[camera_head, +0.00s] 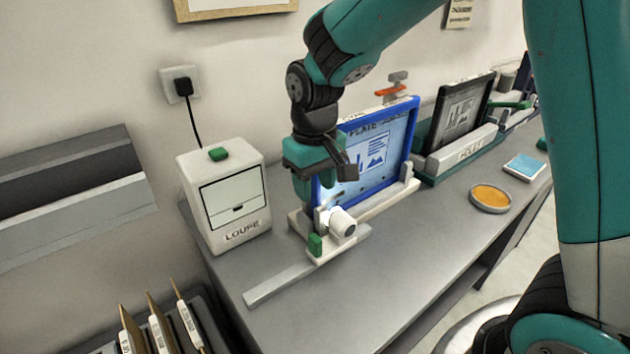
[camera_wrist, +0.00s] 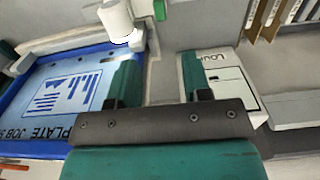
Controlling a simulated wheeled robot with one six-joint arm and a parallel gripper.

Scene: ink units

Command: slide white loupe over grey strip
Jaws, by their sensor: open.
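The white loupe (camera_head: 342,222) is a short cylinder on a pale sliding base at the near left end of the blue-framed plate (camera_head: 411,147). A green knob (camera_head: 315,243) stands on that base. The loupe also shows at the top of the wrist view (camera_wrist: 117,18). A light grey strip (camera_head: 275,284) runs from the base toward the lower left; the loupe is at its far end. My gripper (camera_head: 325,178) is open and empty, above and behind the loupe, in front of the plate's left part. In the wrist view its fingers (camera_wrist: 158,82) are apart with bare bench between.
A white box marked LOUPE (camera_head: 225,198) with a green button stands left of the gripper. A dark-framed panel (camera_head: 461,112), an orange dish (camera_head: 490,197) and a blue pad (camera_head: 524,167) are farther right. The bench front (camera_head: 370,300) is clear.

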